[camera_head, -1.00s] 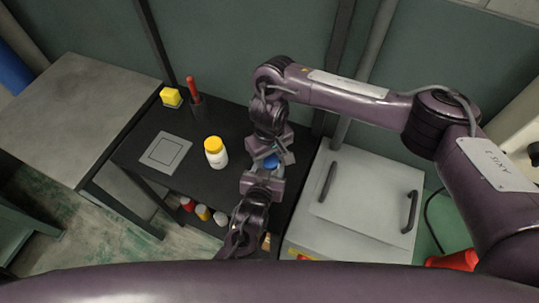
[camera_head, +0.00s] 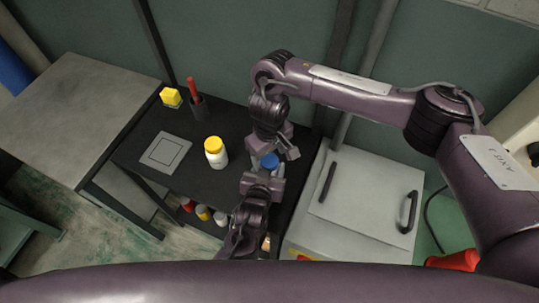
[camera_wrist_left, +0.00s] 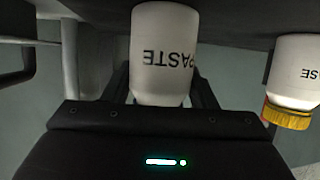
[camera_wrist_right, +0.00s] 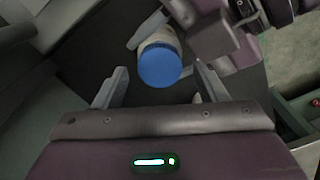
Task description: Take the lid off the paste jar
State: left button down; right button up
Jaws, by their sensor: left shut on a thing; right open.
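The paste jar (camera_wrist_left: 162,60) is white with a dark PASTE label, and in the head view its blue lid (camera_head: 269,160) shows between my grippers. My left gripper (camera_head: 266,175) is shut on the jar body from the near side. My right gripper (camera_head: 276,149) is open on the far side, close to the lid. In the right wrist view the blue lid (camera_wrist_right: 160,66) sits on the jar, between and just beyond the two open fingers, with a visible gap to the left finger. Contact at the right finger is unclear. The jar's lower part is partly hidden.
A white jar with a yellow lid (camera_head: 215,152) stands left on the black table (camera_head: 190,185). A grey square plate (camera_head: 165,152), a yellow block (camera_head: 171,97) and a dark holder with a red item (camera_head: 193,88) are farther left. A grey box with handles (camera_head: 355,205) is right.

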notch_tip(320, 180, up, 3)
jog(key=shift+r, duration=0.15)
jog(key=shift+c, duration=0.4)
jog(key=shift+w+a+r+m, duration=0.15)
jog(key=shift+a+r+m, duration=0.05)
jog(key=shift+r+m, duration=0.8)
jog(key=shift+d+r+m, duration=0.1)
jog(key=shift+r+m, duration=0.45)
jog(key=shift+m, duration=0.05)
jog(key=shift+s+d+f, duration=0.1)
jog(key=shift+s+f, duration=0.1)
jog(key=shift+f, duration=0.25)
notch_tip(320, 180, down, 7)
jog(key=c, duration=1)
jog(key=shift+w+n, duration=0.1)
jog(key=shift+n, duration=1.5)
